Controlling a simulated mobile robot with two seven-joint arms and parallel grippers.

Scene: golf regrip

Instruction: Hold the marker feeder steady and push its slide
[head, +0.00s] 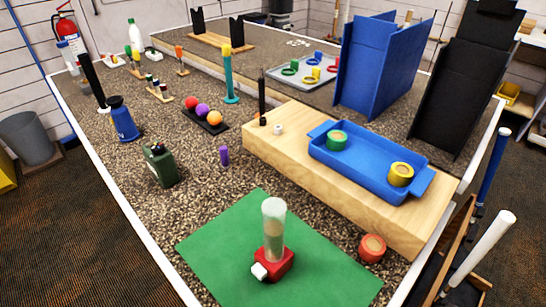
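The marker feeder stands upright on the green mat (215,250) near the front of the table. It has a red base (274,262) and a clear, cloudy tube (273,225) with pale tan contents inside. Its white slide (261,271) sticks out at the lower front left of the base. How far the slide is in cannot be told. Neither of my grippers is in view, and nothing touches the feeder.
A wooden block (285,150) behind the feeder carries a blue tray (365,165) with green and yellow rolls. An orange-red roll (372,248) lies right of the mat. The mat around the feeder is clear.

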